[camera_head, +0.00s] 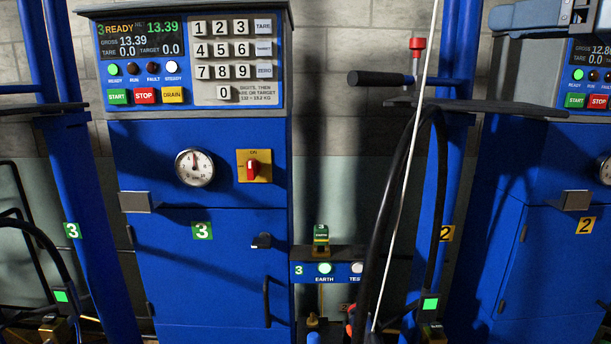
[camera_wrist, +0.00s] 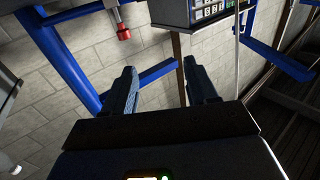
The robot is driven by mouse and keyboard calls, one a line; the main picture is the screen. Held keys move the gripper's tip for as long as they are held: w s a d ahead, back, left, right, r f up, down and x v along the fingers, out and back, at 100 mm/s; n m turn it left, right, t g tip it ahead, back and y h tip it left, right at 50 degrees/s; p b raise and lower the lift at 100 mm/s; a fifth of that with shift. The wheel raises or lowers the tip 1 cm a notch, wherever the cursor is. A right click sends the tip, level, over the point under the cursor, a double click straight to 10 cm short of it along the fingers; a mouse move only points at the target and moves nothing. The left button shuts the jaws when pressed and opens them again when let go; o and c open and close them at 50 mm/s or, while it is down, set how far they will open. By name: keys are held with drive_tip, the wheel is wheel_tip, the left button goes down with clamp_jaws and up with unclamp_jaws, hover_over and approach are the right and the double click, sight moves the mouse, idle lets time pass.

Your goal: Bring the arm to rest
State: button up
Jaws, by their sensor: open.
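My gripper (camera_wrist: 160,78) shows in the wrist view. Its two dark fingers stand wide apart with nothing between them, so it is open and empty. Beyond them are a pale block wall (camera_wrist: 150,60) and a blue post with a side bar. In the head view a grey-blue piece at the top right corner looks like part of my arm, but its fingertips cannot be made out there.
The blue scale cabinet 3 (camera_head: 200,270) stands at left centre, its display (camera_head: 140,40) reading READY and 13.39. Scale cabinet 2 (camera_head: 540,260) is at right. A black-gripped lever (camera_head: 378,78), red knob (camera_head: 417,43), hanging black hose (camera_head: 385,220) and thin pale rod stand between them.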

wheel_tip(320, 180, down, 22)
drive_tip(key=w+r+m+t+h, duration=0.1)
drive_tip(key=w+m+t+h, duration=0.1)
drive_tip(key=m+h, duration=0.35)
drive_tip(key=s+a+f+m+h, duration=0.1)
drive_tip(key=s+f+m, duration=0.1)
drive_tip(key=s+f, duration=0.5)
drive_tip(key=s+a+f+m+h, duration=0.1)
drive_tip(key=s+f+m+h, duration=0.15)
drive_tip(key=f, duration=0.95)
drive_tip(key=s+a+f+g+h, duration=0.1)
drive_tip(key=s+f, duration=0.3)
drive_tip(key=s, duration=0.5)
drive_tip(key=s+f+h, duration=0.1)
drive_tip(key=s+f, duration=0.4)
drive_tip(key=s, duration=0.3)
drive_tip(key=s+a+r+n, duration=0.1)
drive_tip(key=s, duration=0.8)
drive_tip(key=s+r+n+g, duration=0.1)
drive_tip(key=s+n, duration=0.1)
drive_tip(key=s, duration=0.7)
drive_tip(key=shift+s+a+y, duration=0.3)
drive_tip(key=shift+s+a, duration=0.05)
drive_tip(key=shift+a, duration=0.05)
